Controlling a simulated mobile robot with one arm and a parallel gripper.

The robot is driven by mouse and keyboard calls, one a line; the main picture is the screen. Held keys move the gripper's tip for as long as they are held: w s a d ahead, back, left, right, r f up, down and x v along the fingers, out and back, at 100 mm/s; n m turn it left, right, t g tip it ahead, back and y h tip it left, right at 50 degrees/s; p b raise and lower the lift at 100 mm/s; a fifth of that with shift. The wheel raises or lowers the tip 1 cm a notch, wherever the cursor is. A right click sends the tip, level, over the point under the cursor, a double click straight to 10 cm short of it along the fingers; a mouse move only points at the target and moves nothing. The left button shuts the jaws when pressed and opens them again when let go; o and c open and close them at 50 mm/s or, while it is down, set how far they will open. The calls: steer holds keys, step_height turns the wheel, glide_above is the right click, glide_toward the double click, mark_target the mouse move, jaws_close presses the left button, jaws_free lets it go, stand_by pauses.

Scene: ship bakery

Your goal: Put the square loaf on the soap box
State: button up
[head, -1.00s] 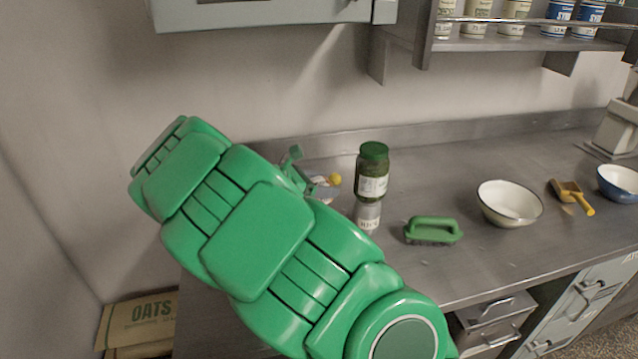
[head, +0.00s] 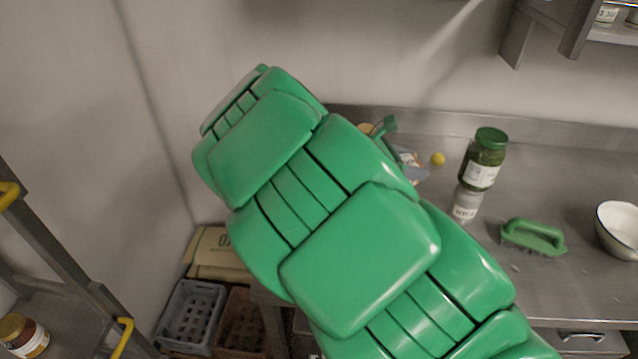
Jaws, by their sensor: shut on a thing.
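My green arm fills the middle of the head view and hides most of my gripper (head: 386,126). Only a small green part of it shows past the arm's upper right edge, above the back of the counter. A sliver of something tan (head: 365,129) shows beside it, apparently the square loaf held in the jaws; its shape is hidden. A low box with white, blue and orange colours (head: 411,166), probably the soap box, lies on the counter just below and right of the gripper, partly hidden by the arm.
A small yellow ball (head: 438,159) lies right of the box. A green-lidded jar (head: 483,160) stands above a pale labelled can (head: 466,203). A green brush (head: 534,237) and a white bowl (head: 619,230) are further right. Crates (head: 191,311) and a ladder-like frame (head: 62,262) are at left.

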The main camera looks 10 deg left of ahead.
steer(key=s+a+r+n+t+y, duration=0.2)
steer(key=s+a+n, duration=0.1)
steer(key=a, duration=0.6)
steer(key=s+a+r+n+t+y, duration=0.1)
steer(key=s+a+n+t, duration=0.15)
steer(key=a, duration=0.55)
steer(key=shift+m, duration=0.25)
steer(key=w+a+f, duration=0.1)
steer(key=w+f, duration=0.1)
steer(key=w, duration=0.1)
steer(key=w+a+f, duration=0.2)
steer(key=w+f, duration=0.1)
steer(key=w, duration=0.1)
steer(key=w+a+f, duration=0.2)
steer(key=w+f, duration=0.1)
steer(key=w, duration=0.1)
steer(key=shift+w+a+f, duration=0.25)
steer(key=shift+w+f, duration=0.4)
steer(key=shift+f, duration=0.2)
steer(key=shift+f+t, duration=0.25)
steer(key=shift+f, duration=1.25)
steer(key=shift+f, duration=0.15)
steer(key=o, duration=1.1)
steer(key=shift+c, duration=0.2)
